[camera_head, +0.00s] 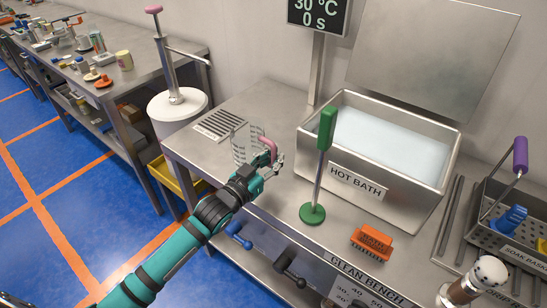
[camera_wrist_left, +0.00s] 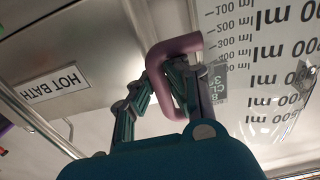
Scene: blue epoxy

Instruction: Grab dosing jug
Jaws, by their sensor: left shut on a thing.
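The dosing jug (camera_head: 241,144) is a clear jug with dark volume marks and a pink handle (camera_head: 268,148). In the head view it is at the bench's left part, left of the hot bath, near the slotted drain. My left gripper (camera_head: 273,160) is at the jug's right side, shut on the pink handle. The left wrist view shows the fingers (camera_wrist_left: 172,92) around the pink handle (camera_wrist_left: 176,48), with the jug's marked wall (camera_wrist_left: 270,60) beyond. I cannot tell whether the jug's base touches the bench. My right gripper is not in view.
The hot bath (camera_head: 317,142) stands right of the jug. A green upright tool (camera_head: 312,213) and an orange brush block (camera_head: 372,242) are in front of it. A white drum (camera_head: 178,117) with a pump stands left of the bench. A soak basket (camera_head: 480,225) is at far right.

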